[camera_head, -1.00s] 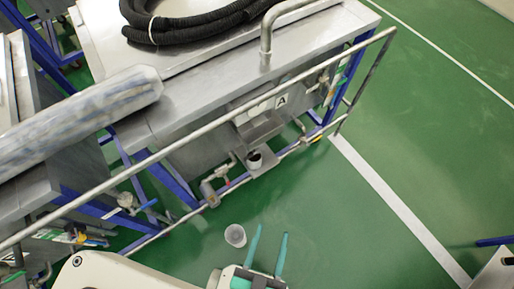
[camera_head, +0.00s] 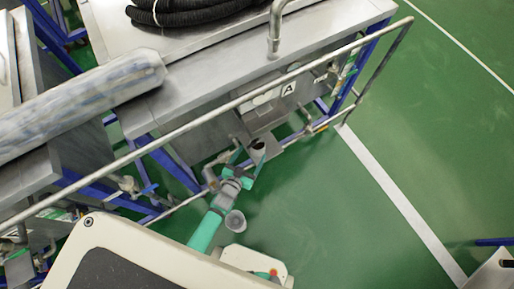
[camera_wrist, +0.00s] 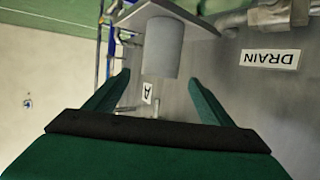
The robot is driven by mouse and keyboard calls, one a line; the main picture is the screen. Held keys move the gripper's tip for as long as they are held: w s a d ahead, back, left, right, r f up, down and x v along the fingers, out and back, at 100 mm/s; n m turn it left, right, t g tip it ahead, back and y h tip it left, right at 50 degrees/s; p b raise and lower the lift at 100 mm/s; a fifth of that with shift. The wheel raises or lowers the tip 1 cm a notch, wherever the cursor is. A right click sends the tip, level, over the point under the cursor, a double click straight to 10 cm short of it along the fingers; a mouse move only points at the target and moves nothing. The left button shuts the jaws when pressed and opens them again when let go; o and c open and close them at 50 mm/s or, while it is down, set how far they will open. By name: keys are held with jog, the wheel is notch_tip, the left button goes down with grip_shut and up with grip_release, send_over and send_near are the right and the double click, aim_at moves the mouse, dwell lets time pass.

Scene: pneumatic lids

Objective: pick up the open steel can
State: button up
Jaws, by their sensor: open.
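The open steel can (camera_head: 257,147) stands on a small shelf at the machine's front, its dark open mouth showing in the head view. In the wrist view the picture is upside down, and the can (camera_wrist: 162,45) is a plain grey cylinder against a flat plate (camera_wrist: 150,15). My teal gripper (camera_head: 246,166) is just in front of the can. In the wrist view my gripper (camera_wrist: 159,80) is open, with one finger on each side of the can's outline. I see no contact; how deep the can sits between the fingers is unclear.
A steel rail (camera_head: 210,121) runs along the machine, above the can's shelf. A pale round cup-like thing (camera_head: 235,221) shows beside my arm. Pipes and valves (camera_head: 130,187) sit low at left.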

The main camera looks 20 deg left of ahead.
aim_at(260, 140)
jog(key=x, duration=0.6)
jog(key=shift+w+d+f, duration=0.1)
jog(key=shift+w+f, duration=0.05)
jog(key=shift+f, duration=0.1)
jog(key=shift+w+d+f, duration=0.1)
jog(key=shift+w+f, duration=0.4)
jog(key=shift+w, duration=0.25)
jog(key=shift+w+d+f, duration=0.1)
jog(key=shift+w+f, duration=0.4)
jog(key=shift+w, duration=0.3)
jog(key=shift+x, duration=0.9)
jog(key=shift+a, duration=0.15)
jog(key=c, duration=1.2)
jog(key=shift+c, duration=0.4)
jog(key=shift+r, duration=0.2)
